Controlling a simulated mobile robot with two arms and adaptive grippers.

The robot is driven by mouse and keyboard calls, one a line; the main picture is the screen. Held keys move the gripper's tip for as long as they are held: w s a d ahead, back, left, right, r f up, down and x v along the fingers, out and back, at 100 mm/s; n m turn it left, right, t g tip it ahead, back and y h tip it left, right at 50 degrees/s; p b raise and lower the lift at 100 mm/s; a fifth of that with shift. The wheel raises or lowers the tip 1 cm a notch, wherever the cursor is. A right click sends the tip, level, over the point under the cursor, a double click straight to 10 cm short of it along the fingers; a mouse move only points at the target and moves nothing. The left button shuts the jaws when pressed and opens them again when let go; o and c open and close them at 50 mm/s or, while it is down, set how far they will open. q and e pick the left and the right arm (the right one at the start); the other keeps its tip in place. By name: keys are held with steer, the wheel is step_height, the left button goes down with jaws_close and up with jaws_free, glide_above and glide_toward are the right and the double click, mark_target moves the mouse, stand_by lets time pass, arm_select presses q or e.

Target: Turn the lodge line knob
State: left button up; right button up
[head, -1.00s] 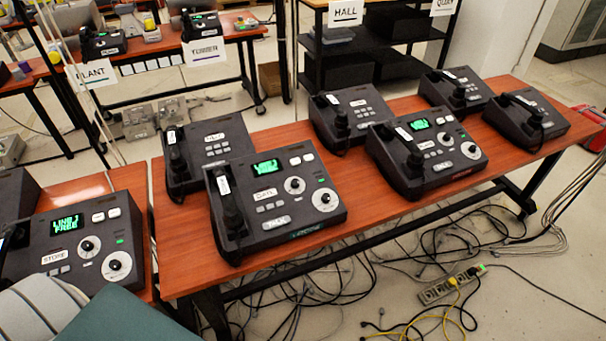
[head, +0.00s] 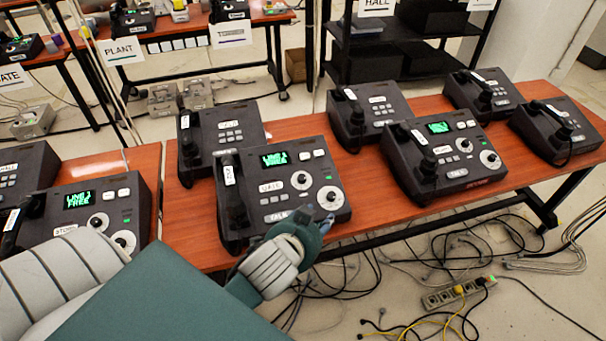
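A dark desk phone console (head: 245,215) with a lit green screen (head: 276,159) stands at the front of the middle red-brown table. It has two white dials with dark centres, an upper knob (head: 301,180) and a larger lower knob (head: 330,198). My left gripper (head: 322,224) is at this console's front right corner, just below the lower knob. It looks apart from the dial, though contact is hard to judge. Its fingers are seen from behind, and their opening is unclear. My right gripper is out of view.
A similar console (head: 400,170) stands to the right, and another (head: 140,205) is at the left on a separate table. Several plainer phones (head: 225,125) line the back. My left forearm covers the lower left. Cables and a power strip (head: 455,293) lie on the floor.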

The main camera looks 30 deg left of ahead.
arm_select(q)
steer(key=w+d+r+m+t+h, duration=0.1)
steer(key=w+d+r+m+t, duration=0.2)
steer(key=r, duration=0.4)
steer(key=w+d+r+m+t+h, duration=0.1)
steer(key=w+r+m+t, duration=0.15)
steer(key=w+r, duration=0.3)
steer(key=w+d+r+m+t+h, duration=0.1)
steer(key=w+d+r+m+t, duration=0.15)
steer(key=r, duration=0.45)
steer(key=d+r+m+g+h, duration=0.2)
steer(key=d+r+m+h, duration=0.1)
steer(key=d+m+h, duration=0.65)
steer(key=d+r+m+g+h, duration=0.2)
steer(key=d+r+m+h, duration=0.3)
steer(key=m, duration=0.7)
steer(key=m+g+y, duration=1.2)
steer(key=m+y, duration=0.1)
steer(key=y, duration=0.4)
glide_toward(303, 177)
steer(key=p+x, duration=0.2)
steer(key=x, duration=0.4)
steer(key=shift+f+p, duration=0.35)
steer(key=shift+f, duration=0.1)
steer(key=shift+x, duration=0.85)
